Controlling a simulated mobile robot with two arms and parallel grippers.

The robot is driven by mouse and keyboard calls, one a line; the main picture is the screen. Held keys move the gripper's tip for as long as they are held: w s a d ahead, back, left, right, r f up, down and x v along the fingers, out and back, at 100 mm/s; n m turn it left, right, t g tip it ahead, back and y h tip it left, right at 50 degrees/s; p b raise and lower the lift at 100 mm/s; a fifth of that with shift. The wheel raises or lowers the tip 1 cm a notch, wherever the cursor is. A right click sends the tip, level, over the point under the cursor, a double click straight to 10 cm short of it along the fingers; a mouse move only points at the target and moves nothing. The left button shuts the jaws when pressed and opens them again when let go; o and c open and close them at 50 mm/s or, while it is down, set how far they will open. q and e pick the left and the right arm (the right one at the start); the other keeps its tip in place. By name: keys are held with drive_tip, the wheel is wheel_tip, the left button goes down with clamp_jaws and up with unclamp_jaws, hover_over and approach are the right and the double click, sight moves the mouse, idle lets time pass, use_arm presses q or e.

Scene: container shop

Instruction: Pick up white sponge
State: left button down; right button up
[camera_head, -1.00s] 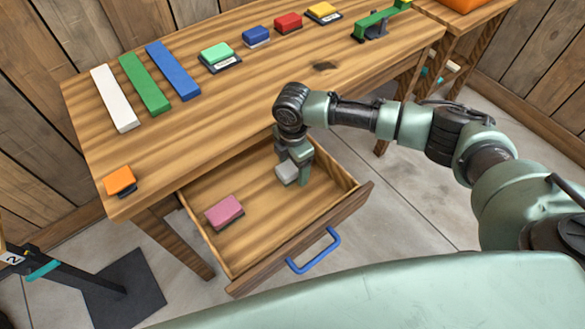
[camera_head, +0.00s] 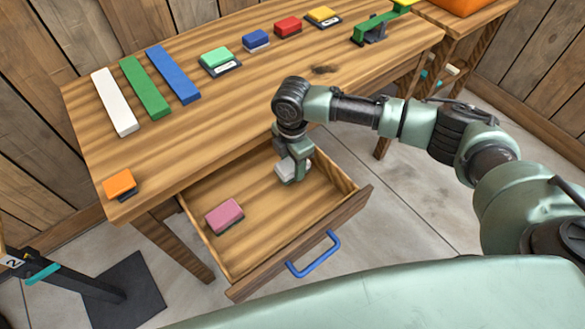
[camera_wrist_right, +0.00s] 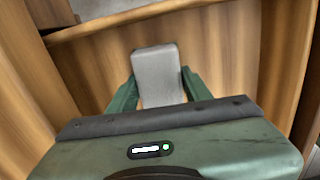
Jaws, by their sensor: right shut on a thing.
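The white sponge (camera_head: 286,168) is in the open drawer (camera_head: 255,250), towards its back right, and looks light grey. My right gripper (camera_head: 295,172) reaches down into the drawer and is shut on the sponge. In the right wrist view the sponge (camera_wrist_right: 158,78) stands between the two green fingers (camera_wrist_right: 158,92), with the drawer floor and wall beyond it. I cannot tell whether the sponge still touches the drawer floor. My left gripper is not in view.
A pink sponge (camera_head: 224,216) lies at the drawer's left. The drawer has a blue handle (camera_head: 313,254). On the table (camera_head: 230,115) are white (camera_head: 115,102), green (camera_head: 145,87) and blue (camera_head: 172,73) bars, several coloured blocks along the back, and an orange block (camera_head: 120,184) at the front left.

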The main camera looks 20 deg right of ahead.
sight(292, 163)
wheel_tip(292, 163, up, 17)
idle(0.4)
